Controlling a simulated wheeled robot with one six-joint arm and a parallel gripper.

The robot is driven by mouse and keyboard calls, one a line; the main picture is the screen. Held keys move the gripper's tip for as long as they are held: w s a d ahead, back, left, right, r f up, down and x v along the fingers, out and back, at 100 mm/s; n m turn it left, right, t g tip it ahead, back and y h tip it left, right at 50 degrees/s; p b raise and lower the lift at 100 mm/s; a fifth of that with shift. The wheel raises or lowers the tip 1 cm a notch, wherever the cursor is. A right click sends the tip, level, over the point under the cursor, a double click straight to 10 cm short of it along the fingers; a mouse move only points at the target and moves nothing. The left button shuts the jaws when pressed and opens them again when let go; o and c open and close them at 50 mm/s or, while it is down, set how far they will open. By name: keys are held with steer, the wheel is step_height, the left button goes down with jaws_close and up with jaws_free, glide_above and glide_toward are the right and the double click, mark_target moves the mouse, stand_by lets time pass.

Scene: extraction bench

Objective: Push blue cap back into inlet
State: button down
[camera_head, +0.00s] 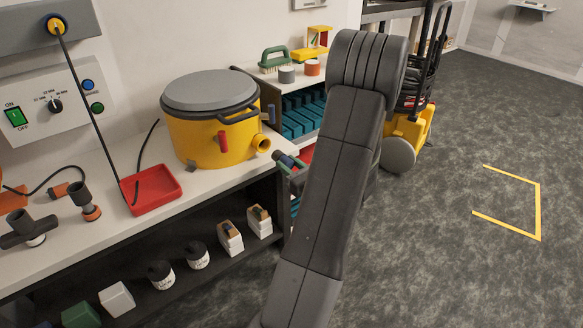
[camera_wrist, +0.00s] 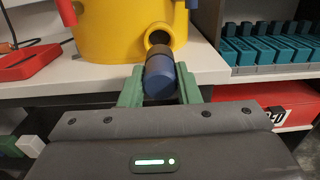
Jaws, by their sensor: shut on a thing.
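The yellow pot (camera_head: 205,133) with a grey lid (camera_head: 208,90) stands on the white bench. Its round inlet (camera_head: 262,144) sticks out low on the right side. In the wrist view the open mouth of the inlet (camera_wrist: 160,36) faces me. The blue cap (camera_wrist: 160,80) has a dark collar and a brownish front end pointing at the inlet. It is just in front of the mouth; whether its tip touches the rim I cannot tell. My gripper (camera_wrist: 159,86) is shut on the blue cap with green fingers on both sides. In the head view my gripper (camera_head: 292,166) is partly hidden by my arm.
The bench edge (camera_wrist: 205,62) lies close to my fingers. A red tray (camera_head: 152,190) with a black rod stands left of the pot. A shelf with teal blocks (camera_head: 300,118) is behind on the right. Open floor (camera_head: 440,250) lies to the right.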

mark_target(279, 157)
steer(key=shift+x, duration=2.3)
steer(key=shift+b+x, duration=0.7)
steer(key=shift+x, duration=1.35)
steer(key=c, duration=1)
jaws_free()
steer(key=shift+s, duration=0.1)
steer(key=v, duration=1.3)
steer(key=shift+s+d+p, duration=0.25)
steer(key=shift+p, duration=0.15)
steer(key=shift+w+a, duration=0.1)
steer(key=x, duration=1.3)
steer(key=shift+b, duration=0.35)
